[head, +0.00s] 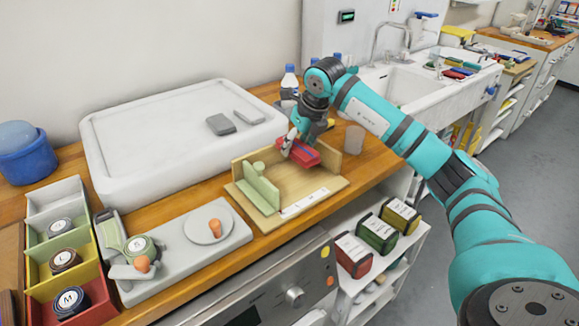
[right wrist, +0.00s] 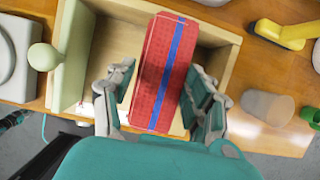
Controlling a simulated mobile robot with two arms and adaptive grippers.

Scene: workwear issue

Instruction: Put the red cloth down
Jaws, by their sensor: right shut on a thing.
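The red cloth (head: 300,153) is a folded block with a blue stripe. My right gripper (head: 292,143) is shut on it, above or within the wooden tray (head: 318,192). In the right wrist view the red cloth (right wrist: 164,73) sits between the two fingers of my right gripper (right wrist: 160,100). I cannot tell whether its underside touches the tray floor. My left gripper is not in view.
A pale green upright plate with a knob (head: 261,187) stands in the tray's left part. A clear cup (head: 354,139) stands right of the tray. A large white case (head: 170,130) lies behind left. A grey board with a plate (head: 208,227) lies at front left.

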